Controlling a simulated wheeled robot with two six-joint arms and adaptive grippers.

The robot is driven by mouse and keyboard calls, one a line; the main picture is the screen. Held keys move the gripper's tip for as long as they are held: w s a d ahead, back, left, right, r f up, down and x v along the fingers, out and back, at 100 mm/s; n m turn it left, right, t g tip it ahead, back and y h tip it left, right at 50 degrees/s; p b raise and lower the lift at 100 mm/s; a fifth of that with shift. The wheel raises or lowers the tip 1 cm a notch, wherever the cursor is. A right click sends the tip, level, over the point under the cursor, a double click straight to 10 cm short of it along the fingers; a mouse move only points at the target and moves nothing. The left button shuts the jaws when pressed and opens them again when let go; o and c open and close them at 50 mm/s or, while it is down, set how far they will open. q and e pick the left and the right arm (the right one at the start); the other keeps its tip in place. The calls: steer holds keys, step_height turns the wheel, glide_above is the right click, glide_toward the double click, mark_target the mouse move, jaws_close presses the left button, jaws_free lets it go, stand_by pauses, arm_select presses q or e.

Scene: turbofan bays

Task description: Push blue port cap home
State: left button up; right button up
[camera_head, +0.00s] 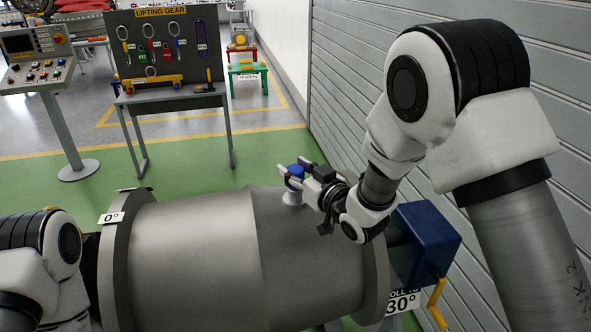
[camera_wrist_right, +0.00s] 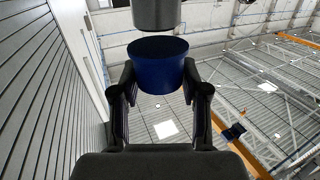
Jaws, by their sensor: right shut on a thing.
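The casing's left flange carries a 0° label (camera_head: 112,218). A blue box (camera_head: 425,243) with a yellow crank handle (camera_head: 437,303) stands at its right end. A grey shutter wall (camera_head: 350,95) is close behind my right arm. A lifting gear board (camera_head: 168,50) and a control console (camera_head: 40,60) stand farther back.

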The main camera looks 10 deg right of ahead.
steer(key=shift+f, duration=0.1)
stand_by(0.5)
steer(key=shift+f, duration=0.1)
steer(key=shift+c, duration=0.6)
steer(key=shift+f+b, duration=0.25)
steer(key=shift+b, duration=0.2)
steer(key=shift+f, duration=0.1)
steer(key=shift+r, duration=0.3)
steer(key=shift+w+n+g+y, duration=0.15)
steer(key=shift+n+g+y, duration=0.35)
steer(key=shift+n+y, duration=0.35)
